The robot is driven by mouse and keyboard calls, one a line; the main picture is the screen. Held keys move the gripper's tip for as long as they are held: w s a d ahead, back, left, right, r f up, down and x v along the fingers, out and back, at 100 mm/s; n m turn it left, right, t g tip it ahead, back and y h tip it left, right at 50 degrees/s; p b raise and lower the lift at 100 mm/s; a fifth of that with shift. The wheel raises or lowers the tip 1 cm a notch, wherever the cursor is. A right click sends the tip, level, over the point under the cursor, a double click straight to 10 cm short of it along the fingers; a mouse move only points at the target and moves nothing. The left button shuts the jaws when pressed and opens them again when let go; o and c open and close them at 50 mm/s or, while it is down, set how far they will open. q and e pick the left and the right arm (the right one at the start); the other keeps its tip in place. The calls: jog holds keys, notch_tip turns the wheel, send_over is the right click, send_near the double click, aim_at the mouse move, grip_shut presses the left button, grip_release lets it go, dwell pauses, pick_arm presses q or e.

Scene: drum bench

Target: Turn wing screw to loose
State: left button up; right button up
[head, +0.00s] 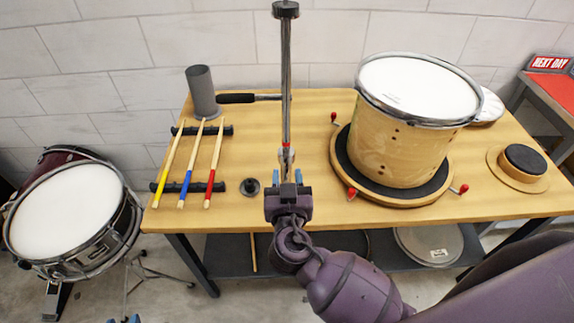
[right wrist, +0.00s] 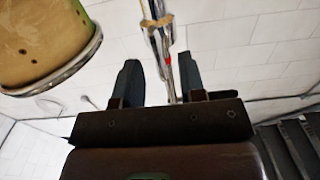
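A chrome rod (head: 286,80) with a black knob on top stands upright near the middle of the bench. A red ring and a small metal clamp with the wing screw (head: 286,157) are low on it. In the right wrist view a brass-coloured wing-like part (right wrist: 156,22) shows on the rod, just beyond the fingers. My right gripper (head: 287,183) is in front of the rod's lower part; its fingers are apart with nothing between them, also in the right wrist view (right wrist: 158,82). My left gripper (head: 124,320) shows only as two separated blue fingertips at the bottom edge.
A wooden drum (head: 405,120) sits on a round base with red-knobbed cranks at right. Several drumsticks (head: 191,165) rest on black racks at left, beside a grey cylinder (head: 202,90). A snare drum (head: 72,215) stands left of the bench.

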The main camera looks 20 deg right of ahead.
jog(key=shift+x, duration=1.25)
grip_shut()
